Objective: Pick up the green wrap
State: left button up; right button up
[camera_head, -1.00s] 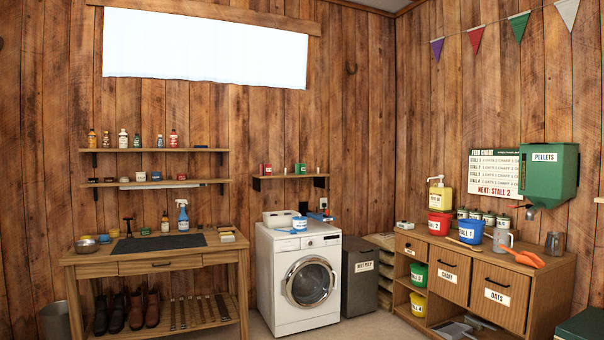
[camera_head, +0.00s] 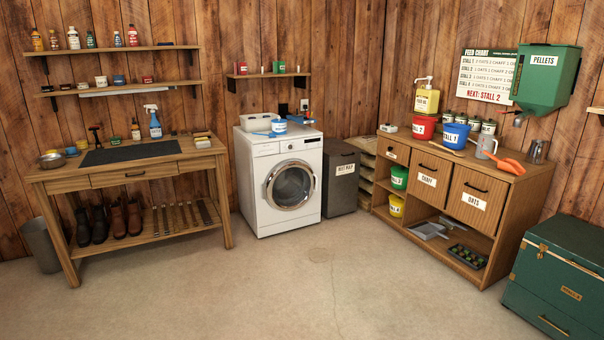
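A small green object (camera_head: 279,67), which could be the green wrap, stands on the small wall shelf (camera_head: 262,75) above the washing machine. A red item (camera_head: 242,68) stands to its left on the same shelf. Neither of my grippers is in view.
A workbench (camera_head: 130,170) stands left, a white washing machine (camera_head: 262,190) in the middle, a grey bin (camera_head: 340,180) beside it. A wooden feed cabinet (camera_head: 495,245) and green trunk (camera_head: 560,270) stand right. The concrete floor (camera_head: 300,290) in front is clear.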

aim_at(278, 67)
jog(key=i+z, duration=0.25)
jog(key=i, duration=3.45)
jog(key=i+l+u, duration=0.1)
jog(key=i, duration=0.65)
jog(key=i+l, duration=0.15)
jog(key=i, duration=0.65)
